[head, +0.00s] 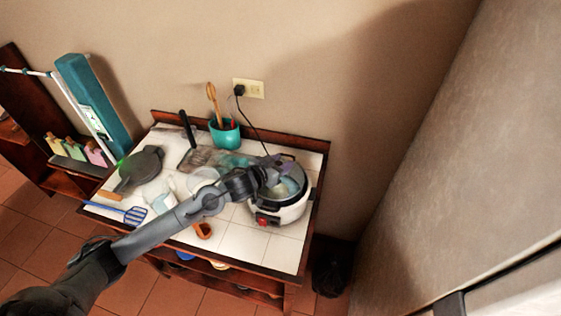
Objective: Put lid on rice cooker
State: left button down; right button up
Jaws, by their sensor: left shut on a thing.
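The white rice cooker (284,215) with a red switch on its front stands at the right end of the tiled table. A clear glass lid (291,187) shows at the cooker's opening, within or just over its rim. My left arm reaches across the table from the left. My left gripper (277,170) is over the back left of the cooker's top, shut on the lid. The gripper hides part of the lid and rim, so I cannot tell whether the lid is seated flat. My right gripper is not in view.
A teal utensil cup (224,137) stands behind, near the wall outlet (248,88) with a black cord. A dark pan (141,167), a blue spatula (134,215) and a small brown cup (203,231) lie left. Bare tiles (262,246) are in front of the cooker.

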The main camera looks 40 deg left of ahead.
pick_arm(q)
jog(key=c, duration=0.6)
grip_release()
jog(key=shift+o, duration=0.2)
jog(key=shift+r, duration=0.6)
jog(key=p+v, duration=0.1)
jog(key=v, duration=1.1)
jog(key=s+d+f+m+g, duration=0.1)
jog(key=s+d+f+g, duration=0.4)
jog(key=s, duration=0.6)
jog(key=s+d+f+m+g, duration=0.1)
jog(key=s+d+f+g, duration=0.4)
jog(key=s+d+f, duration=0.3)
jog(key=s+d, duration=0.2)
jog(key=s, duration=0.1)
jog(key=shift+s+f, duration=0.3)
